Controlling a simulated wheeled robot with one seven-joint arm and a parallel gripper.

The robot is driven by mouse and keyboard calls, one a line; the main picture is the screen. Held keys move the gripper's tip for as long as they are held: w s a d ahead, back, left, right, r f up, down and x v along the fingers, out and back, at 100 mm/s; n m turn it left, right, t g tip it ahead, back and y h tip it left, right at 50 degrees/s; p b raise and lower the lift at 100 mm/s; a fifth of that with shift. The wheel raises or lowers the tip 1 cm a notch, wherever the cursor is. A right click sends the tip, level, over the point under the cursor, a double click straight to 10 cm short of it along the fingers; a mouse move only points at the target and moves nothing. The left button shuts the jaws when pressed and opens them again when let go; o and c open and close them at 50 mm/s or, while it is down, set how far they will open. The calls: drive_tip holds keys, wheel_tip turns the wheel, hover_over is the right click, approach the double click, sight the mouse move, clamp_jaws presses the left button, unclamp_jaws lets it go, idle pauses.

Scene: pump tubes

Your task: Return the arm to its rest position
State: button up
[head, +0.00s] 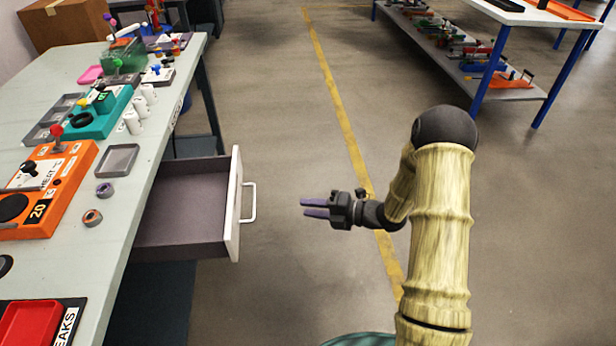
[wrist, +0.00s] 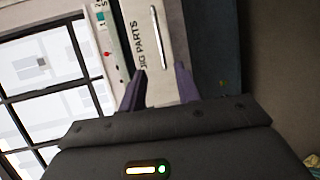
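My gripper (head: 316,207) is in the middle of the head view, in free air over the floor, to the right of an open drawer. Its two purple fingers are parallel with a gap between them, and nothing is between them. In the wrist view the gripper (wrist: 160,88) also shows its fingers apart, with the white drawer front marked PARTS (wrist: 152,35) beyond them. My arm is bent, with the elbow raised at the right of the head view.
The workbench (head: 150,165) at left holds an orange heater unit (head: 70,180), a teal unit (head: 105,118), a grey tray (head: 117,160) and several small parts. Its drawer (head: 234,205) stands open and looks empty. A blue-legged shelf (head: 520,92) stands at the back right. The floor between is clear.

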drive_tip(key=d+r+m+t+h, duration=0.1)
drive_tip(key=d+r+m+h, duration=0.2)
drive_tip(key=d+m+h, duration=0.45)
drive_tip(key=d+r+m+t+h, duration=0.25)
drive_tip(key=m+h, duration=0.25)
drive_tip(key=m, duration=0.5)
drive_tip(key=s+r+m+g+h+p, duration=0.1)
drive_tip(key=s+r+m+g, duration=0.2)
drive_tip(key=s+m, duration=0.6)
drive_tip(key=s+r+m+g+h, duration=0.2)
drive_tip(key=s+r+m+g, duration=0.1)
drive_tip(key=s+m, duration=0.55)
wheel_tip(320, 180, up, 32)
drive_tip(key=s+n+p, duration=0.1)
drive_tip(key=n+p, duration=0.1)
drive_tip(key=p, duration=3)
drive_tip(key=shift+s+d, duration=0.15)
drive_tip(key=shift+d, duration=0.15)
